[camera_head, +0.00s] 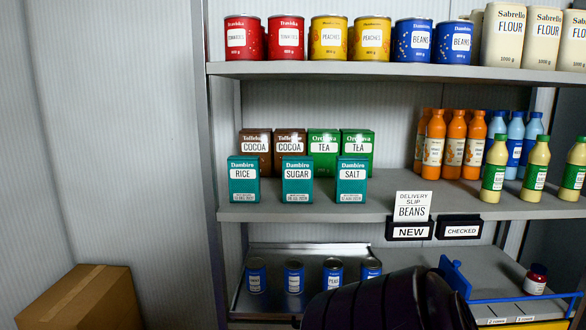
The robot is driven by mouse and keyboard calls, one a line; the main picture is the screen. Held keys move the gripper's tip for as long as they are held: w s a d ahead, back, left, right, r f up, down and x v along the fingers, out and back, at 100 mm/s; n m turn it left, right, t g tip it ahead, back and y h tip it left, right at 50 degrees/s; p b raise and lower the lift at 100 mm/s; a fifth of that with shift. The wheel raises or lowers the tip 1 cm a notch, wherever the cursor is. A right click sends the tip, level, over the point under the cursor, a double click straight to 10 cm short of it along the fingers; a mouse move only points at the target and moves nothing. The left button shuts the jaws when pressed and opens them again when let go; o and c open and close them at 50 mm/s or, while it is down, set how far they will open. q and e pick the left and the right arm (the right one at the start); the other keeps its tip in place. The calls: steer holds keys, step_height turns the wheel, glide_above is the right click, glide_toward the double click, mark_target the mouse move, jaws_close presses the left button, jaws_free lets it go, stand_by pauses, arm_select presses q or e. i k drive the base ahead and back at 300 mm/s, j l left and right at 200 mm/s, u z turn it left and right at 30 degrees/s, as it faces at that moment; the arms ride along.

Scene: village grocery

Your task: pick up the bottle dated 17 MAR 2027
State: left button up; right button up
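Several bottles stand on the middle shelf at the right. Orange bottles (434,143) stand together, with blue bottles (515,143) to their right. Pale yellow bottles with green labels, such as the nearest one (495,170), stand in front. A small dark bottle or jar with a white label (535,279) stands on the lower shelf at the right. I cannot read a date on any of them. A black rounded part of my own arm covers the bottom centre. No gripper fingers show in this view.
Rice, sugar and salt boxes (297,180) stand left on the middle shelf (385,195). A delivery slip for beans (412,206) stands above NEW and CHECKED signs (459,230). Blue cans (294,277) stand in a tray below. A blue rail (520,298) borders the lower right. A cardboard box (85,298) sits left.

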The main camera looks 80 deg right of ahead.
mark_target(540, 156)
steer(key=k+l+z, duration=0.1)
steer(key=k+z, duration=0.15)
steer(key=k, duration=0.35)
steer(key=z, duration=1.4)
steer(key=l+z, duration=0.2)
steer(key=z, duration=0.3)
steer(key=l+z, duration=0.2)
steer(key=z, duration=0.3)
steer(key=i+l, duration=0.15)
steer(key=l, duration=0.25)
steer(key=i+l, duration=0.15)
steer(key=l, duration=0.2)
steer(key=i+l, duration=0.15)
steer(key=l, duration=0.25)
steer(key=i+l, duration=0.15)
steer(key=l, duration=0.25)
steer(key=i+l, duration=0.15)
steer(key=l, duration=0.25)
steer(key=i+l, duration=0.15)
steer(key=l, duration=0.2)
